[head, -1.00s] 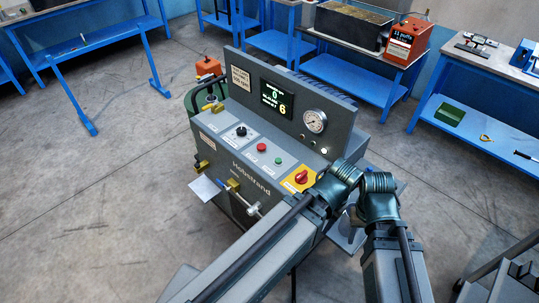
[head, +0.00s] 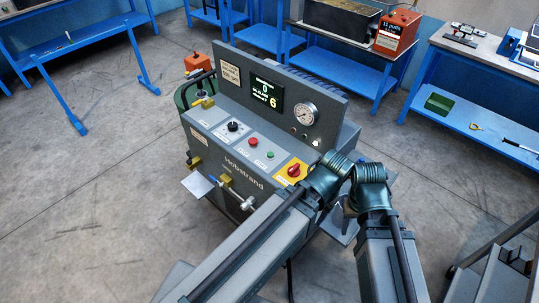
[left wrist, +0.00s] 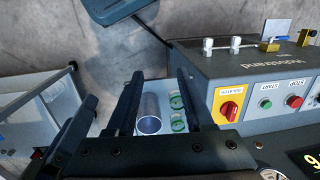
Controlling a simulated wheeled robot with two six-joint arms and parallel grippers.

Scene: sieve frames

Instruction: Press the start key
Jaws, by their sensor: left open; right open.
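The start key is a small round green button (head: 270,155) on the sloping top of the grey machine (head: 225,139). In the left wrist view the green button (left wrist: 265,103) has a START label. The red STOP button (head: 253,142) sits to its left in the head view. My left gripper (left wrist: 157,75) is open, over a side shelf and apart from the green button. The head view hides its fingers behind the wrist. My right gripper (head: 345,208) is low beside the machine's right end, mostly hidden by the arms. Neither gripper touches the green button.
A red rotary switch on a yellow plate (head: 293,169) lies between the green button and my arms. A gauge (head: 304,114) and display (head: 267,98) stand behind. A clear cylinder (left wrist: 150,115) is on the side shelf.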

